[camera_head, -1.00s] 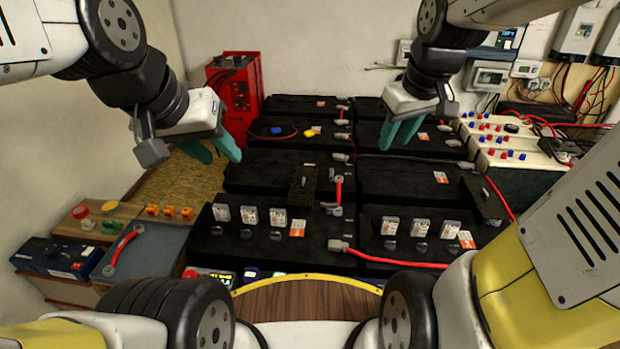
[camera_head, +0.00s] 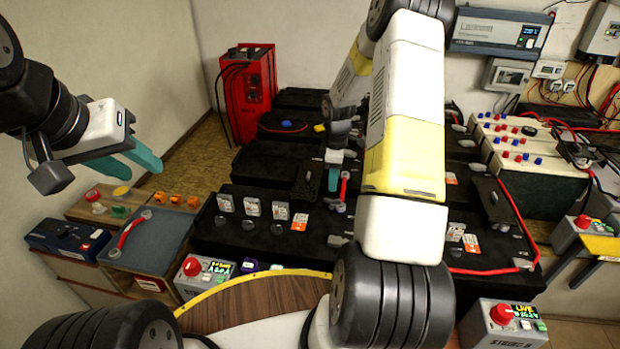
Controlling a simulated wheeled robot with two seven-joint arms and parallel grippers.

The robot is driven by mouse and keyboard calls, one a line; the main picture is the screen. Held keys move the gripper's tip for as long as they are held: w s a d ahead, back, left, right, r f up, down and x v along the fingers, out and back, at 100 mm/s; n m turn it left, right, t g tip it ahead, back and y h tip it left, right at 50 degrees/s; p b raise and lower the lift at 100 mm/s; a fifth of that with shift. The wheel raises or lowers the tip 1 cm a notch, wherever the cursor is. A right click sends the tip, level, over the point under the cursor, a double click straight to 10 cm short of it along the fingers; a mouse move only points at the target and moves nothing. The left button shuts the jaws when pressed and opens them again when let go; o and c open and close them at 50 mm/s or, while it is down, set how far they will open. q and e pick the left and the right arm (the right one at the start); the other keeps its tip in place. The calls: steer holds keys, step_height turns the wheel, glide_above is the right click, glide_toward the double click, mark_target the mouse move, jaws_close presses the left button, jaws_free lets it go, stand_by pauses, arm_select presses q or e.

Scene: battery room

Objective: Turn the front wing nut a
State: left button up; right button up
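The black battery blocks (camera_head: 225,240) stand in rows. Grey metal terminal fittings, small and hard to make out, sit along their inner edges; one is at the front block's right edge (camera_head: 337,240), and another lies behind it beside a short red cable (camera_head: 344,187). I cannot tell which fitting is the wing nut. My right gripper (camera_head: 333,182) points down over the middle blocks, close to the short red cable. One teal finger shows; its opening and any contact are unclear. My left gripper (camera_head: 146,172) is open and empty, in the air at the left, away from the batteries.
My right arm hides much of the right-hand blocks. A red charger cabinet (camera_head: 245,95) stands behind. Control boxes with red buttons stand at front (camera_head: 200,275) and right (camera_head: 505,325).

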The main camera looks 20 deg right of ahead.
mark_target(333, 199)
step_height(333, 199, down, 7)
steer(key=shift+f, duration=0.15)
stand_by(0.4)
jaws_close()
